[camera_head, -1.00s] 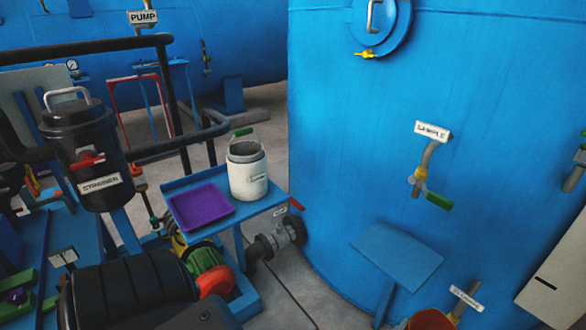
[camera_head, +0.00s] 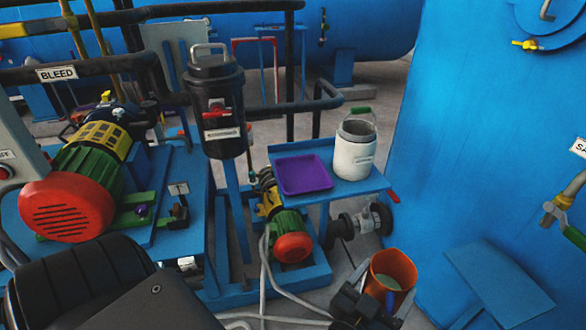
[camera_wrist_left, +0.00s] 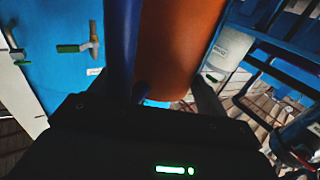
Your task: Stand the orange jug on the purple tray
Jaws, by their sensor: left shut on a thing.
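The orange jug (camera_head: 398,266) is upright or nearly so at the bottom right of the head view, its open top showing. My left gripper (camera_head: 374,298) is shut on it, and the jug is held in front of and below the blue shelf. In the left wrist view the jug (camera_wrist_left: 178,45) fills the upper middle, between the fingers of my left gripper (camera_wrist_left: 165,92). The purple tray (camera_head: 304,175) lies flat and empty on the shelf, up and left of the jug. The jug's base is hidden. My right gripper is not in view.
A white pail (camera_head: 355,157) with a green-gripped handle stands on the blue shelf (camera_head: 355,188), right of the tray. The black strainer (camera_head: 215,110) rises left of the tray. A small pump with a red end (camera_head: 293,247) sits below the shelf. The big blue vessel (camera_head: 470,130) is at the right.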

